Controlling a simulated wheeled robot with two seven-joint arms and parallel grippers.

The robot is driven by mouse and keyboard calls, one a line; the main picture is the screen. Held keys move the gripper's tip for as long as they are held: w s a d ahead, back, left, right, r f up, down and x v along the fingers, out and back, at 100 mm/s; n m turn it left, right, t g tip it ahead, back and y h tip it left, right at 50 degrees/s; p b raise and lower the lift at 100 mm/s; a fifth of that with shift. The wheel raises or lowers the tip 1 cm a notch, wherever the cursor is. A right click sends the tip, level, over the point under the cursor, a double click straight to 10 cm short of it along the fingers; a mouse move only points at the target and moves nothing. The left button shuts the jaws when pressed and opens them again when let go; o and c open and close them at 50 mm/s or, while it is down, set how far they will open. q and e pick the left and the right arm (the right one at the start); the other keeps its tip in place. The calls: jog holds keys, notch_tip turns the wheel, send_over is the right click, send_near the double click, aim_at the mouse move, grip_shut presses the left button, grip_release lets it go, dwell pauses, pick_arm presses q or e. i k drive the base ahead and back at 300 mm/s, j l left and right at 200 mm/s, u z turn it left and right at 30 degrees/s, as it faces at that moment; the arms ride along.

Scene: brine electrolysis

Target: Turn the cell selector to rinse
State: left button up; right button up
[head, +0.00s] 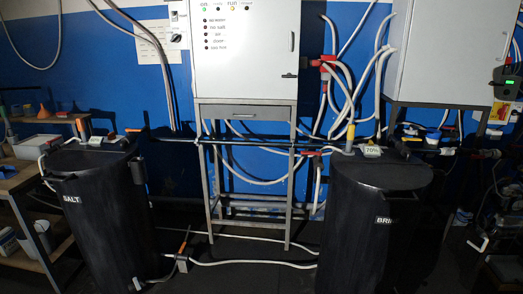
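A small grey control box with a dark rotary knob (177,38) is on the blue wall, just left of the white cabinet (245,75). It looks like the cell selector, but its markings and pointer direction are too small to read. The cabinet front has a top row of small lamps; a green one (204,9) and an amber one (233,9) are lit. Neither of my grippers shows in the head view.
A black tank marked SALT (95,225) stands front left and another (372,235), its label starting BRI, front right. Between them stands a metal frame (247,215) under the cabinet. Hoses cross the floor. A cluttered wooden bench (20,180) is at far left.

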aim_at(175, 38)
jog(key=i+l+u, duration=0.1)
jog(key=i+u, duration=0.2)
jog(key=i, duration=0.15)
jog(key=i+l+u, duration=0.2)
jog(key=i+u, duration=0.15)
jog(key=i+l+u, duration=0.3)
jog(key=i, duration=0.25)
